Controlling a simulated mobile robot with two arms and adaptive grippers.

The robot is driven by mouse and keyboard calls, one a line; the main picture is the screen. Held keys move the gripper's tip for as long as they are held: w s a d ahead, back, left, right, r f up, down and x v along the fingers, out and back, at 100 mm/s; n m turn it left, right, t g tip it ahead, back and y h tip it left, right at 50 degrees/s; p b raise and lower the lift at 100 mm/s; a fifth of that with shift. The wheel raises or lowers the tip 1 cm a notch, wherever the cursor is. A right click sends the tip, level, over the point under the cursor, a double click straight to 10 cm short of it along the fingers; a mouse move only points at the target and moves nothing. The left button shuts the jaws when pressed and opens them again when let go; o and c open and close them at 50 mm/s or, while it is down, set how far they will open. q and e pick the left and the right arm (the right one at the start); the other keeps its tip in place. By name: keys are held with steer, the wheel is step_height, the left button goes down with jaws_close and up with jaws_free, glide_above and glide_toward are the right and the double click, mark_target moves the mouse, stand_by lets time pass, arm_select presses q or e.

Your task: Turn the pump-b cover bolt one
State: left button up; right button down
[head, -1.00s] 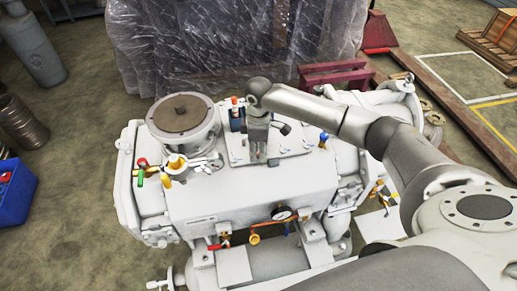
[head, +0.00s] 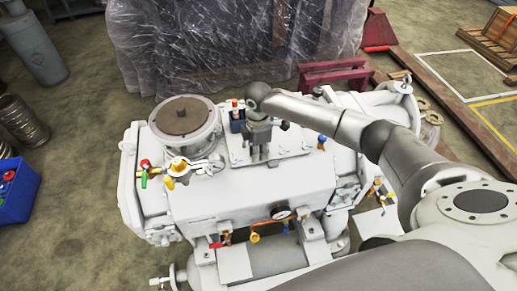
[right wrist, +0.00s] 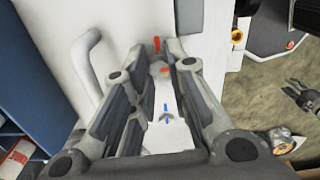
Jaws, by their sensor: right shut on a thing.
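The pump (head: 250,195) is a large white machine, with a flat cover plate (head: 293,141) on top. My right gripper (head: 258,159) points straight down at the left part of this plate, fingertips at its surface. In the right wrist view, the right gripper's fingers (right wrist: 164,66) close on a small orange-red bolt head (right wrist: 164,70), which I take for the cover bolt. The fingers hide most of the bolt, and in the head view it is hidden completely. I cannot see how far it is turned. My left gripper is not in view.
A blue holder (head: 237,118) with coloured tops stands close left of the gripper. A round flange (head: 184,116), and a wrench (head: 205,168) beside coloured valve handles, are further left. A gauge (head: 281,212) sits in front. Plastic-wrapped goods (head: 225,45) stand behind.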

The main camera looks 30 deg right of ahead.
steer(key=c, duration=1.3)
jaws_free()
steer(key=shift+c, duration=0.2)
steer(key=shift+r, duration=0.1)
step_height(320, 180, up, 12)
steer(key=shift+a, duration=0.1)
